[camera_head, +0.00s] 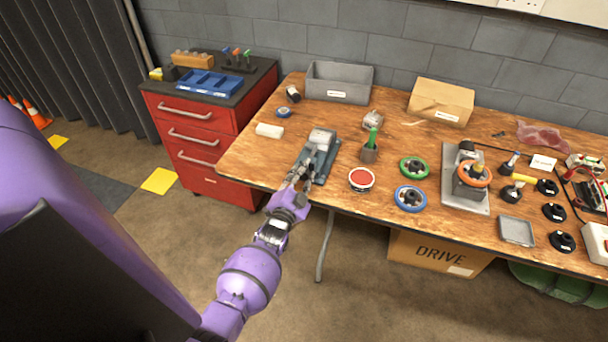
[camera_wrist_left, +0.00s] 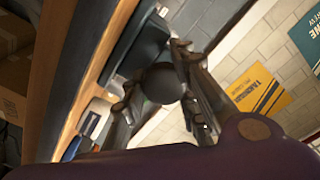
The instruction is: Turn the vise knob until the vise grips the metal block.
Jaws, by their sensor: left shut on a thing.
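The grey-blue vise (camera_head: 322,164) stands near the front edge of the wooden table, left of its middle. A light grey metal block (camera_head: 320,137) shows at its far end; I cannot tell whether the jaws touch it. My left gripper (camera_head: 302,174) is at the near end of the vise. In the left wrist view its fingers (camera_wrist_left: 155,82) are closed around the round dark vise knob (camera_wrist_left: 162,84), one on each side. The vise body (camera_wrist_left: 138,45) shows behind the knob. The knob is hidden by the fingers in the head view. My right gripper is not in view.
On the table (camera_head: 246,160), a white block (camera_head: 269,130) lies left of the vise and a grey bin (camera_head: 338,82) stands behind. A red drawer cabinet (camera_head: 192,133) is left.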

